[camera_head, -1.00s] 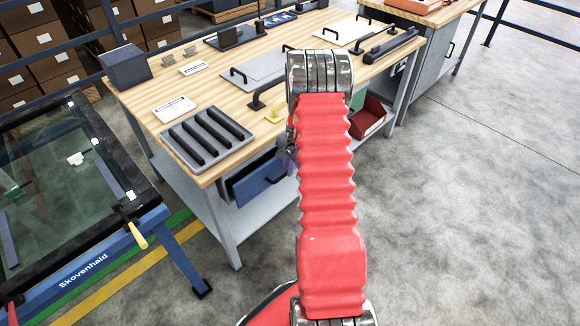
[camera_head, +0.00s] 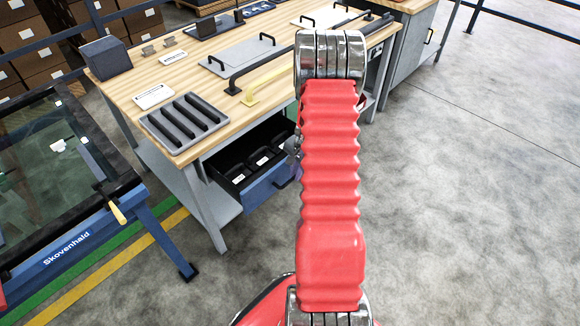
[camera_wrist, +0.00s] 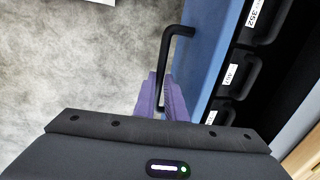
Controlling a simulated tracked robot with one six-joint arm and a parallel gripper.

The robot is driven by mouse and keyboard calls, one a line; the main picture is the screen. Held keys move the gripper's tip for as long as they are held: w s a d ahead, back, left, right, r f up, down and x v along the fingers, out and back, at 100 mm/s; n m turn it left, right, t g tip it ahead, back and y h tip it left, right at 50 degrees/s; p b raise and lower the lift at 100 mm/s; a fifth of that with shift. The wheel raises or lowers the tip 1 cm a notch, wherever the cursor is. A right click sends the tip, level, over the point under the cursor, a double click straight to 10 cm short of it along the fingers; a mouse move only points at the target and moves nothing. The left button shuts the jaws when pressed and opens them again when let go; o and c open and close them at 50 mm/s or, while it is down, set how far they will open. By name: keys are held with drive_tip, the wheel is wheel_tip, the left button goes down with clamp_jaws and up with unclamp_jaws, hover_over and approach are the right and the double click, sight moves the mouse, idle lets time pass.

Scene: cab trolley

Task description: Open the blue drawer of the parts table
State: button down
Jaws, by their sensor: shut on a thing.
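The blue drawer (camera_head: 266,186) of the parts table (camera_head: 190,152) is pulled partly out, and dark bins with white labels show inside it. In the wrist view the drawer's blue front (camera_wrist: 205,60) runs along the right of centre. Its black bar handle (camera_wrist: 167,62) stands out from that front. My gripper (camera_wrist: 161,100) has its purple fingers shut on the handle. In the head view my red arm hides most of the gripper and the handle.
A slotted grey tray (camera_head: 185,122), a grey plate with handles (camera_head: 238,60) and a yellow handle (camera_head: 266,84) lie on the tabletop. A glass-topped blue frame (camera_head: 62,190) stands at the left. The floor (camera_head: 450,220) at the right is clear.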

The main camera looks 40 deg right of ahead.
drive_tip(key=shift+s, duration=1.15)
drive_tip(key=c, duration=1.8)
unclamp_jaws()
drive_tip(key=s+r, duration=0.1)
drive_tip(key=r, duration=0.8)
drive_tip(key=s+r, duration=0.1)
drive_tip(key=r, duration=0.3)
drive_tip(key=shift+s+r, duration=0.25)
drive_tip(key=shift+s, duration=0.05)
